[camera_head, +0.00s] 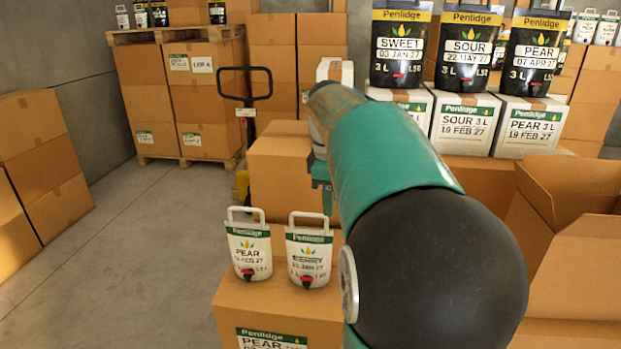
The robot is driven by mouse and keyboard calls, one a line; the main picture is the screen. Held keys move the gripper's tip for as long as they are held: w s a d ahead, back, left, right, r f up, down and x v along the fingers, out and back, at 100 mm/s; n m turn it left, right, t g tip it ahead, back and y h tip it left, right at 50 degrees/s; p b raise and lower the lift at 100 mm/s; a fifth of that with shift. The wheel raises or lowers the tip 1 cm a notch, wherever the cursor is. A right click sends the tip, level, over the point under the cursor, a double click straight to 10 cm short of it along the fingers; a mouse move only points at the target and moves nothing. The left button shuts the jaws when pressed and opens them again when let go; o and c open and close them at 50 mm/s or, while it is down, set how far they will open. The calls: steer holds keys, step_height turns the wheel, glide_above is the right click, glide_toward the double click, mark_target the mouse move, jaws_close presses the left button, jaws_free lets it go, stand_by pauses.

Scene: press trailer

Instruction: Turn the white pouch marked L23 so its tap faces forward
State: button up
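Two white pouches with handles stand upright side by side on a cardboard box at the lower middle. The left white pouch (249,247) reads PEAR, and its red tap is low on the side facing me. The right white pouch (308,252) has a blurred name, and its red tap also faces me. I cannot read L23 for certain on either one. My teal arm reaches forward just right of them and hides what is behind it.
The pouches' box (232,306) has a bare left edge. Black pouches (400,47) stand on white-topped boxes (463,122) at the back right. An open carton (575,265) is at right. A pallet truck handle (246,85) stands behind. The floor (120,260) at left is clear.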

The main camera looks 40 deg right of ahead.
steer(key=shift+n+y, duration=0.6)
steer(key=shift+n, duration=0.3)
steer(key=s+d, duration=0.1)
steer(key=d, duration=0.3)
steer(key=s+d, duration=0.1)
steer(key=d, duration=0.3)
steer(key=s+d, duration=0.1)
steer(key=d, duration=0.3)
steer(key=shift+s+f, duration=0.2)
steer(key=shift+f, duration=0.1)
steer(key=shift+s, duration=0.1)
steer(key=m, duration=0.4)
steer(key=shift+d, duration=0.1)
steer(key=m, duration=0.9)
steer(key=shift+m, duration=0.3)
steer(key=m, duration=0.5)
step_height(320, 180, down, 10)
steer(key=shift+f, duration=0.1)
steer(key=shift+c, duration=0.4)
